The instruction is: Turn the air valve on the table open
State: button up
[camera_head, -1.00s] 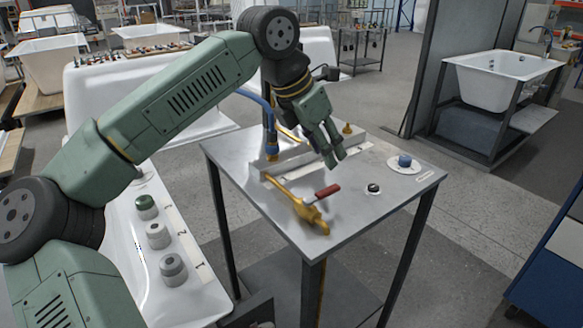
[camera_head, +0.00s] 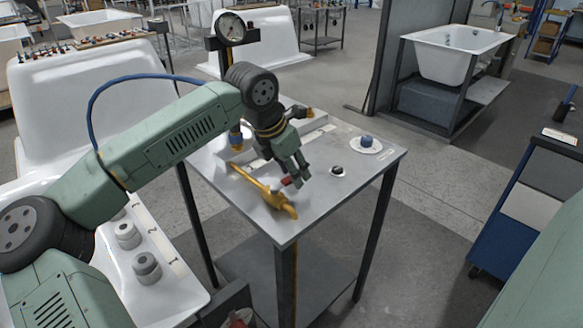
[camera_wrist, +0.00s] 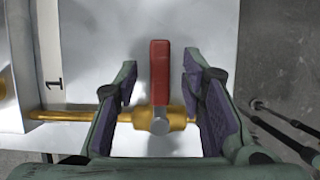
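The air valve is a brass valve (camera_head: 276,198) with a red lever handle, on a brass pipe above the grey metal table (camera_head: 335,207). In the wrist view the red handle (camera_wrist: 160,72) lies between my two fingers, at right angles to the brass pipe (camera_wrist: 75,113). My gripper (camera_head: 296,181) is low over the valve and open, with a gap on each side of the handle. In the wrist view my gripper's fingers (camera_wrist: 158,85) stand apart. In the head view my fingers hide much of the handle.
A blue knob (camera_head: 367,141) on a white disc and a small black-and-white button (camera_head: 338,170) are on the table to the right. A gauge (camera_head: 231,28) stands behind. Several grey knobs (camera_head: 146,266) sit on a white tub edge at left. The table's front right is clear.

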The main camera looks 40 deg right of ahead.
grip_shut()
dwell(0.4)
dwell(0.4)
